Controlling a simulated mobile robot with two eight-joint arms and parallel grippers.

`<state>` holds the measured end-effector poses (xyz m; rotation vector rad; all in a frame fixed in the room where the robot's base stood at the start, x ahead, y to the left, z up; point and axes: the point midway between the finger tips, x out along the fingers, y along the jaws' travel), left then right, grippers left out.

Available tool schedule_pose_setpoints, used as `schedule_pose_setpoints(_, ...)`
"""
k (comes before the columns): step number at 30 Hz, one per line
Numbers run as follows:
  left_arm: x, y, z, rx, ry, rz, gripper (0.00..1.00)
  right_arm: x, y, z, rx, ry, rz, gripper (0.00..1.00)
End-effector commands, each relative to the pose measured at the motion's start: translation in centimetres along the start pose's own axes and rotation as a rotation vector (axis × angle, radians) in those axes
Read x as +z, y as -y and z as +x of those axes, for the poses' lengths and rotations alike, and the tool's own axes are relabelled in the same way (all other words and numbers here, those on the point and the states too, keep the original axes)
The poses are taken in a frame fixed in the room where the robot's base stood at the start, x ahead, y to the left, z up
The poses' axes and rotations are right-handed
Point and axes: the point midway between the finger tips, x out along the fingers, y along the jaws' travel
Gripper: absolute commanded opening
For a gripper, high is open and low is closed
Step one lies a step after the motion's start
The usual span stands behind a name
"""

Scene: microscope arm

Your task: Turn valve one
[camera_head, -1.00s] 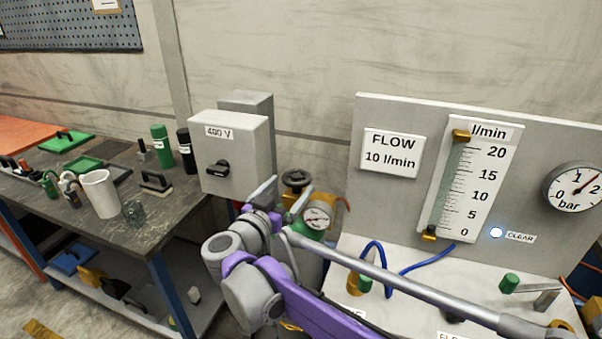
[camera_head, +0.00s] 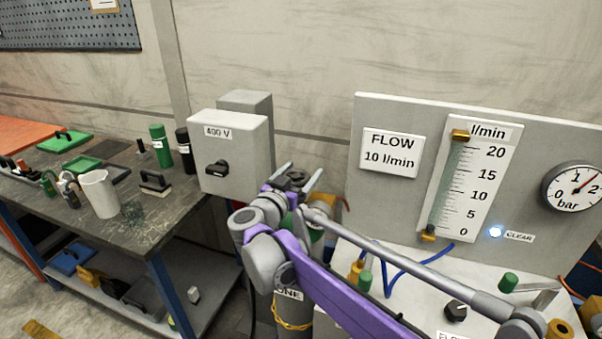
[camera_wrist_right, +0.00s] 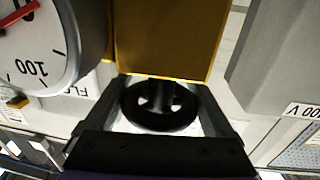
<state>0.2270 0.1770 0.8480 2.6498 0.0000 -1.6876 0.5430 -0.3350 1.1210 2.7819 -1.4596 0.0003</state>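The black valve handwheel (camera_head: 297,177) tops a grey gas cylinder (camera_head: 292,318) that bears a label ending in "ONE" (camera_head: 289,295). My right gripper (camera_head: 300,170) is at the wheel, with one finger on each side of it. In the right wrist view the round wheel (camera_wrist_right: 160,105) lies between the two spread fingers of the right gripper (camera_wrist_right: 162,98). Thin light gaps show beside the wheel, so the gripper looks open around it. My arm hides much of the cylinder's top and its gauge. My left gripper is not in view.
A grey 400 V switch box (camera_head: 230,155) stands close left of the wheel. The flow panel (camera_head: 400,210) and its pressure gauge (camera_head: 574,187) are to the right. A cluttered workbench (camera_head: 150,222) is at left. A large dial (camera_wrist_right: 45,45) is close in the wrist view.

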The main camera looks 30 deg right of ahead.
Motion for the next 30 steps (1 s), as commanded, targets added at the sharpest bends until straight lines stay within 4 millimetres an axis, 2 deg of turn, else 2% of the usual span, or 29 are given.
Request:
schedule_pose_setpoints(1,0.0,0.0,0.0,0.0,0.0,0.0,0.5,0.0,0.0,-0.01,0.0,0.0,0.0,0.55)
schedule_pose_setpoints(5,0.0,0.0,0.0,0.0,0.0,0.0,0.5,0.01,0.0,-0.02,0.0,0.0,0.0,0.32)
schedule_pose_setpoints(15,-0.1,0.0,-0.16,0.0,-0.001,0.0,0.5,-0.05,-0.26,-0.03,0.127,0.0,0.001,0.32)
schedule_pose_setpoints(24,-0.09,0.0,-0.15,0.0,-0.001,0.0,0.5,-0.01,-0.38,-0.05,0.139,0.0,0.0,0.32)
schedule_pose_setpoints(25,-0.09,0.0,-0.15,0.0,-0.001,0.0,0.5,-0.01,-0.38,-0.05,0.139,0.0,0.0,0.91)
schedule_pose_setpoints(27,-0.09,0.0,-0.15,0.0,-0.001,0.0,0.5,-0.01,-0.38,-0.05,0.139,0.0,0.0,1.0)
schedule_pose_setpoints(30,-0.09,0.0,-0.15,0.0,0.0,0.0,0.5,0.0,-0.38,-0.04,0.138,0.0,0.0,1.0)
